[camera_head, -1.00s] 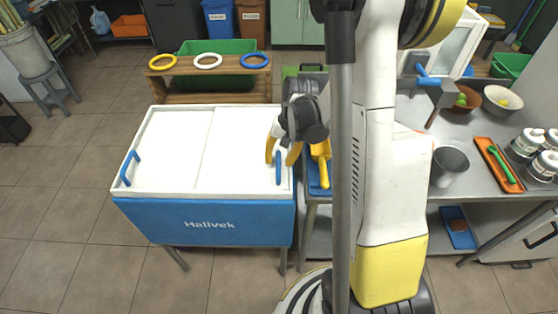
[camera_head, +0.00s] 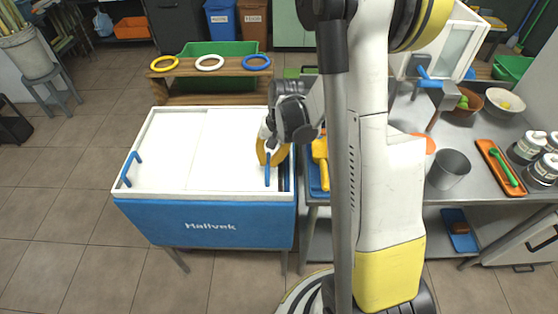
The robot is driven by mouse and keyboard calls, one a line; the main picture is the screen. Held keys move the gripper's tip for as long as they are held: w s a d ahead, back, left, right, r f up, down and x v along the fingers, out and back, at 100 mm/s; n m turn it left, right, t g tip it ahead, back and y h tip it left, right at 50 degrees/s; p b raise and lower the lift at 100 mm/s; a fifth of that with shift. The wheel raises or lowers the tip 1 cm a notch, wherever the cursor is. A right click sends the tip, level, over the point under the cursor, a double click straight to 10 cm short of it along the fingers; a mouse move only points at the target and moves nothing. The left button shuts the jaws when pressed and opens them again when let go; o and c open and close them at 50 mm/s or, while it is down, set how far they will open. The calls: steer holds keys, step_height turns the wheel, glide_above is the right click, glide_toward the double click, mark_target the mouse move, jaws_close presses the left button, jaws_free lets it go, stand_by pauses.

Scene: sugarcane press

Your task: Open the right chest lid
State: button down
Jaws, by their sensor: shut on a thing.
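The blue chest (camera_head: 160,222) with "Halivek" on its front stands at centre left and has two white sliding lids. The left lid (camera_head: 165,150) lies flat, with a blue handle (camera_head: 131,169) near its left edge. The right lid (camera_head: 225,155) has a blue handle (camera_head: 267,175) near its right edge. A narrow dark gap (camera_head: 286,178) shows between the right lid and the chest's right rim. My gripper (camera_head: 271,154), with yellow fingers, is shut on the right lid's handle. My wrist hides part of the handle and the chest's back right corner.
A wooden rack (camera_head: 210,82) with yellow, white and blue rings stands behind the chest, a green bin (camera_head: 217,48) behind it. To the right, a metal table (camera_head: 420,200) holds a yellow scoop (camera_head: 320,160), a metal cup (camera_head: 448,169) and bowls. Floor is free at left.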

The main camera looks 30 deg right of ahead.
steer(key=w+a, duration=0.2)
steer(key=a, duration=0.1)
steer(key=w+a, duration=0.2)
steer(key=a, duration=0.2)
steer(key=w+a, duration=0.3)
steer(key=shift+a+f, duration=0.1)
steer(key=shift+a, duration=0.2)
steer(key=c, duration=1.4)
jaws_free()
steer(key=r, duration=0.4)
steer(key=d+r, duration=0.1)
steer(key=r, duration=0.3)
steer(key=s+d+r, duration=0.1)
steer(key=r, duration=0.3)
steer(key=shift+s, duration=0.1)
